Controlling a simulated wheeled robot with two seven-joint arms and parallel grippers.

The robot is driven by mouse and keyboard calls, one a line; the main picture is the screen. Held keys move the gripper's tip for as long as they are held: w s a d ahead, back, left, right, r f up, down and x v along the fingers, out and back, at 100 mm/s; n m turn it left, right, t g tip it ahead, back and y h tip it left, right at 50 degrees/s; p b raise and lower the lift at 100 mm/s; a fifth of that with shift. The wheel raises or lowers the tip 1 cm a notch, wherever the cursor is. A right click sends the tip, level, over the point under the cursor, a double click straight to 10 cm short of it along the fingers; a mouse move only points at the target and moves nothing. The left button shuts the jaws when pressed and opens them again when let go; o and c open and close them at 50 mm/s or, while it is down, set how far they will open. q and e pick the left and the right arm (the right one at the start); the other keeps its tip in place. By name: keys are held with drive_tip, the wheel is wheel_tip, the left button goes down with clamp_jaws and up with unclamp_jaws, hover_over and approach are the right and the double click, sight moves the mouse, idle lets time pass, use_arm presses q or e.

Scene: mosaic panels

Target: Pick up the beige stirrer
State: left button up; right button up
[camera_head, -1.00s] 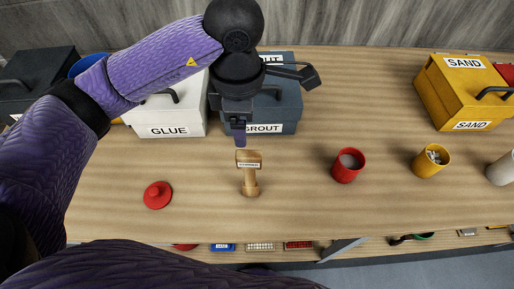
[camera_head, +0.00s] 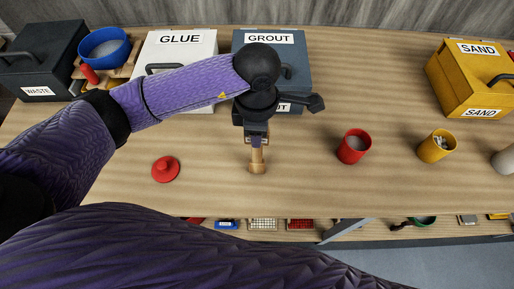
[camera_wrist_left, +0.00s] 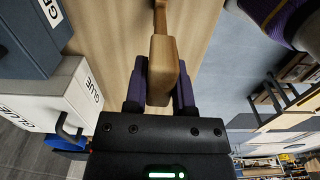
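The beige stirrer (camera_head: 257,161) stands upright on the wooden table, near the middle of the head view. It is a wooden piece with a block-like upper end and a round foot. My left gripper (camera_head: 257,141) is directly above it and hides its upper part. In the left wrist view, the stirrer's block (camera_wrist_left: 162,72) is between the two purple fingers of my left gripper (camera_wrist_left: 161,88). The fingers lie against both sides of the block, with no clear gap. My right gripper is not in view.
A red cup (camera_head: 353,147) and a yellow cup (camera_head: 436,147) stand to the right. A red lid-like piece (camera_head: 166,169) lies left. The grout box (camera_head: 300,60), glue box (camera_head: 205,45) and waste box (camera_head: 40,60) stand behind; a yellow sand box (camera_head: 470,80) stands right.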

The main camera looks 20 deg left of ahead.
use_arm(q)
clamp_jaws()
wheel_tip(320, 180, up, 10)
drive_tip(key=shift+r, duration=0.1)
idle(0.5)
